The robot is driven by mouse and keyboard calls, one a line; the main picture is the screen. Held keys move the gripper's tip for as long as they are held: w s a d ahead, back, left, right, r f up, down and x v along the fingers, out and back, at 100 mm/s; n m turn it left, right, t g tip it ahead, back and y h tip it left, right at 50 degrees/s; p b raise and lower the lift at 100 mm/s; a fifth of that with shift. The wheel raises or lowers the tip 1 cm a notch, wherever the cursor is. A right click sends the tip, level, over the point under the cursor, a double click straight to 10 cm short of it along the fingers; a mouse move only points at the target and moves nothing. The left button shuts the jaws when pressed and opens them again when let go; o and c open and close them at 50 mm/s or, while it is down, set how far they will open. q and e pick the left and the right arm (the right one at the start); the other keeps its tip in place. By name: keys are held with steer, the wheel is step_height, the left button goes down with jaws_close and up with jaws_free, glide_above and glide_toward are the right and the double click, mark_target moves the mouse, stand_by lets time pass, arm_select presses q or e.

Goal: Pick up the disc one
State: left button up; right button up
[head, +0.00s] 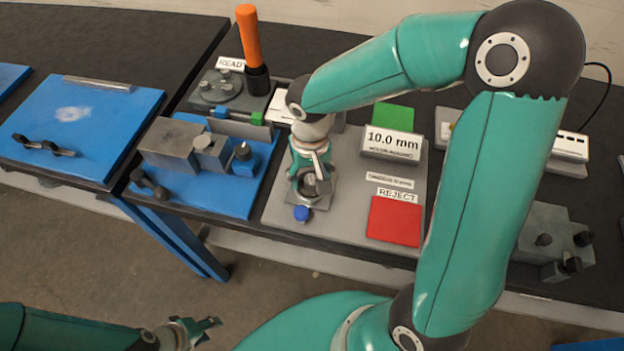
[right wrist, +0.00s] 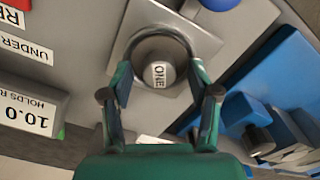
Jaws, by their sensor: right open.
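In the head view my right gripper (head: 311,178) points down over the same plate, largely hiding the disc. My left gripper (head: 208,328) is low at the left, away from the bench, and its fingers look apart and empty.
A blue knob (head: 302,213) sits in front of the plate. To the right are the "10.0 mm" sign (head: 393,145) and red reject pad (head: 394,221). A blue fixture with grey blocks (head: 170,145) and an orange-handled tool (head: 249,37) stand left.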

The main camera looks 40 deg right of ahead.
jaws_close()
stand_by(0.5)
